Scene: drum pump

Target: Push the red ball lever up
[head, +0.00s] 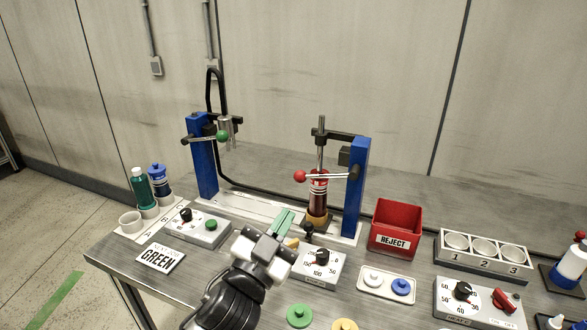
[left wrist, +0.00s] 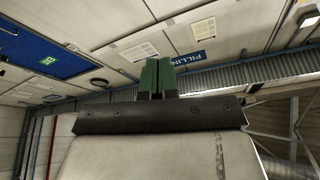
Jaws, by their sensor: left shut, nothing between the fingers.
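The red ball (head: 300,176) sits on the left end of a thin lever (head: 335,175) that runs about level to the right-hand blue post (head: 356,185). The lever passes in front of a pump rod and a dark red cylinder (head: 318,190). My left gripper (head: 286,214) has green fingers that are closed together with nothing between them. It is below and slightly left of the red ball, apart from it in the picture. In the left wrist view the closed green fingers (left wrist: 158,78) point up, with only ceiling and wall behind them. My right gripper is not in view.
A second blue post (head: 203,160) carries a green ball lever (head: 222,136) at left. A dial box (head: 320,262) stands right of my left gripper, and a red reject bin (head: 395,228) right of the pump.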

